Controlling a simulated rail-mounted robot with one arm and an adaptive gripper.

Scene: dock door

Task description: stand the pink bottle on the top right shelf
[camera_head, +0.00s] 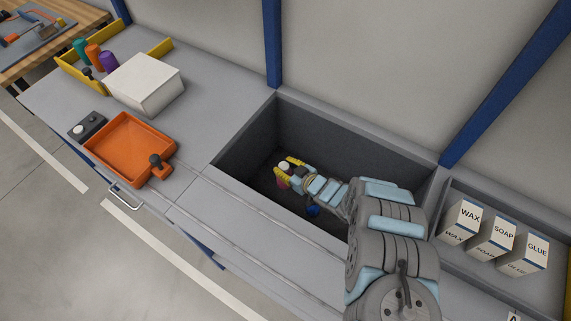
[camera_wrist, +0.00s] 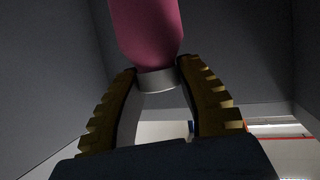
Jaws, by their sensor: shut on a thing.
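The pink bottle (camera_head: 282,181) is inside the dark recessed bin, with a pale cap at its upper end. In the wrist view the pink body (camera_wrist: 147,30) runs out past the fingertips, and its pale neck or cap (camera_wrist: 156,80) sits between the yellow ridged fingers. My gripper (camera_head: 287,166) is shut on the bottle at this end, and it also shows in the wrist view (camera_wrist: 157,85). Whether the bottle touches the bin floor cannot be told. The top right shelf cannot be made out in either view.
The bin (camera_head: 232,150) has walls around my arm. A small blue object (camera_head: 313,210) lies in it. Boxes marked WAX (camera_head: 463,221), SOAP (camera_head: 496,238) and GLUE (camera_head: 529,254) stand at right. An orange tray (camera_head: 128,143) and white box (camera_head: 145,85) are at left.

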